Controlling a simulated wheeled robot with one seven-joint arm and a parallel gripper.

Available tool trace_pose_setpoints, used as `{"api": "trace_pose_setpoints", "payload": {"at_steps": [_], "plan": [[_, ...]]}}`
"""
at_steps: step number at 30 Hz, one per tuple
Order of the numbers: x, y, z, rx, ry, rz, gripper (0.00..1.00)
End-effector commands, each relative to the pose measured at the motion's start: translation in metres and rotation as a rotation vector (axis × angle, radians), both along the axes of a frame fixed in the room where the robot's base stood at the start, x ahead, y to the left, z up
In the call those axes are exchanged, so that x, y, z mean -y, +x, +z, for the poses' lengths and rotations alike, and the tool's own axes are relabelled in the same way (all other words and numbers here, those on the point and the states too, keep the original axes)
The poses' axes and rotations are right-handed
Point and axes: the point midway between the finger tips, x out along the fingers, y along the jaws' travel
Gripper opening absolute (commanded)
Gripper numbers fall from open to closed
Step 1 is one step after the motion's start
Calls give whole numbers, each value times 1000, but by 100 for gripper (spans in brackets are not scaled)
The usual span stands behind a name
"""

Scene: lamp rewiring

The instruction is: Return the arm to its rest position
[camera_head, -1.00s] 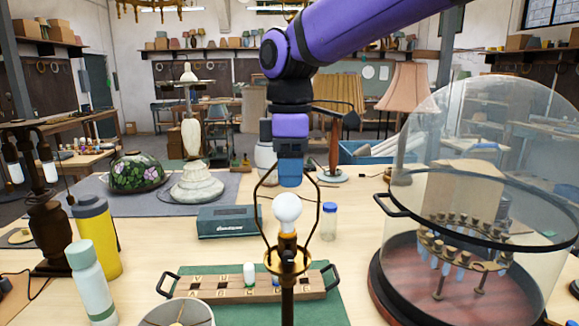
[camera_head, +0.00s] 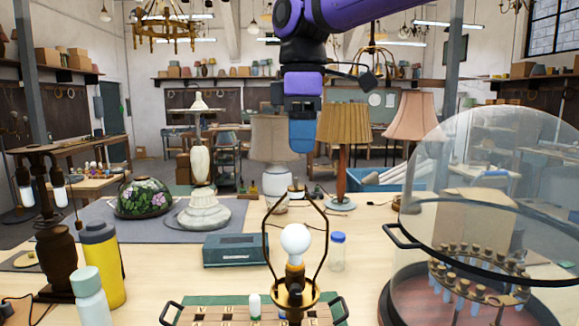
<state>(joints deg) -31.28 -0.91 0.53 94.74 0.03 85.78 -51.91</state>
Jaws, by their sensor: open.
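My gripper (camera_head: 301,140) hangs at the upper middle of the head view, at the end of my purple and black arm. It points down, with blue fingertips and nothing seen between them; the gap between the fingers is hard to make out from here. Below it, clear of it, a white bulb (camera_head: 295,240) sits upright in a brass lamp socket (camera_head: 295,292), inside a dark wire harp (camera_head: 322,235). The fingertips are well above the top of the harp.
A glass dome (camera_head: 480,170) with a handled rim stands at right. A teal box (camera_head: 234,250) and a blue-capped jar (camera_head: 337,252) flank the harp. A yellow bottle (camera_head: 104,265) and pale bottle (camera_head: 90,297) stand left. Shaded lamps (camera_head: 344,125) stand behind the gripper.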

Motion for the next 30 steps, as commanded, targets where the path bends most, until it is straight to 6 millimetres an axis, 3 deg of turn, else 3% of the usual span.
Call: {"api": "trace_pose_setpoints", "payload": {"at_steps": [8, 18, 24, 30], "plan": [[80, -32, -11, 90, 60, -340, 59], [178, -105, -60, 231, 182, -899, 59], [216, -151, -101, 308, 264, -1202, 59], [233, -178, -130, 356, 324, -1389, 59]]}}
